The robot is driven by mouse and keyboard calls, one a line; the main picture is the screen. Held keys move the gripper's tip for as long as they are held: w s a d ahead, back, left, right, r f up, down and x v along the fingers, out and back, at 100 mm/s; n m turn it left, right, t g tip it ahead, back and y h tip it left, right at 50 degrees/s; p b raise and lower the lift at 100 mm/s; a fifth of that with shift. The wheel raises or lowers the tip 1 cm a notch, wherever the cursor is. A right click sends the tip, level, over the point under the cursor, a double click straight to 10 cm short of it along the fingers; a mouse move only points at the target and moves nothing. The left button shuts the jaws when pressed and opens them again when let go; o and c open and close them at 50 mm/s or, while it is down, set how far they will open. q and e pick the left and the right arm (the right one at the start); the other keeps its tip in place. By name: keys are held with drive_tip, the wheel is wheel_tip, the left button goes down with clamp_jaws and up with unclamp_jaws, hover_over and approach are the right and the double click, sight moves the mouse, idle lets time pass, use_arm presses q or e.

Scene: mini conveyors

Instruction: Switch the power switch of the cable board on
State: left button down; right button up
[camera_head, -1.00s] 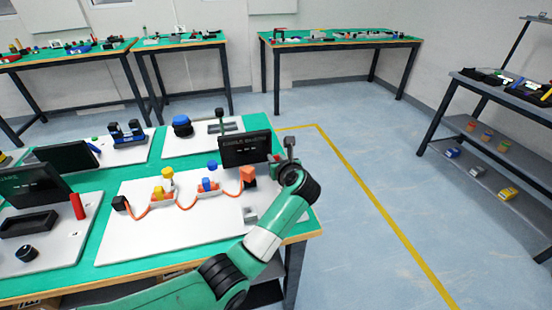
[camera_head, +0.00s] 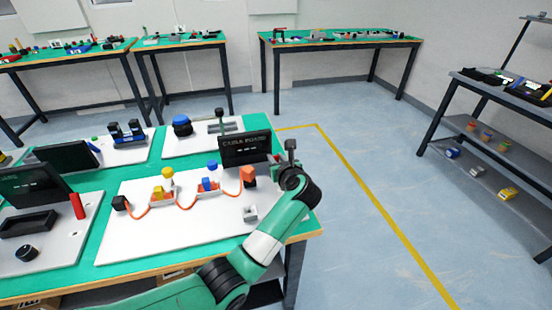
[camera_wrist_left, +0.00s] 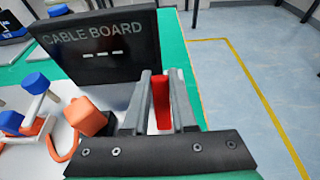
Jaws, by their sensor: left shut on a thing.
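The cable board is a white panel (camera_head: 120,243) on the green table, with a black screen (camera_head: 245,148) at its far right. The screen also shows in the left wrist view (camera_wrist_left: 100,45), reading "CABLE BOARD" above a row of dashes. My left gripper (camera_head: 284,156) is beside the screen's right edge. In the left wrist view my left gripper (camera_wrist_left: 164,88) has its two grey fingers on either side of a red upright piece (camera_wrist_left: 161,100), which looks like the power switch lever. The fingers are shut on it. Its base is hidden. My right gripper is not in view.
An orange cable runs past yellow (camera_head: 163,192) and blue (camera_head: 208,185) pieces to an orange block (camera_head: 248,174), close left of my gripper. A small grey-white socket (camera_head: 250,212) stands nearer. Open floor lies right of the table.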

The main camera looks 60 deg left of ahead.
use_arm(q)
drive_tip(key=shift+d+f+y, duration=0.15)
drive_tip(key=shift+d+y, duration=0.2)
drive_tip(key=shift+y, duration=0.25)
drive_tip(key=y+b, duration=0.1)
drive_tip(key=d+t+b, duration=0.1)
drive_tip(key=shift+s+y+b, duration=0.2)
drive_tip(key=shift+y+b, duration=0.2)
drive_tip(key=shift+d+r, duration=0.1)
drive_tip(key=shift+r, duration=0.1)
drive_tip(key=shift+r+y, duration=0.2)
drive_tip(key=shift+y, duration=0.1)
drive_tip(key=c, duration=0.7)
unclamp_jaws()
drive_tip(key=shift+s+d+r, duration=0.1)
drive_tip(key=shift+d, duration=0.15)
drive_tip(key=p+v, duration=0.4)
drive_tip(key=v, duration=0.6)
drive_tip(key=shift+s+d, duration=0.25)
drive_tip(key=shift+d, duration=0.25)
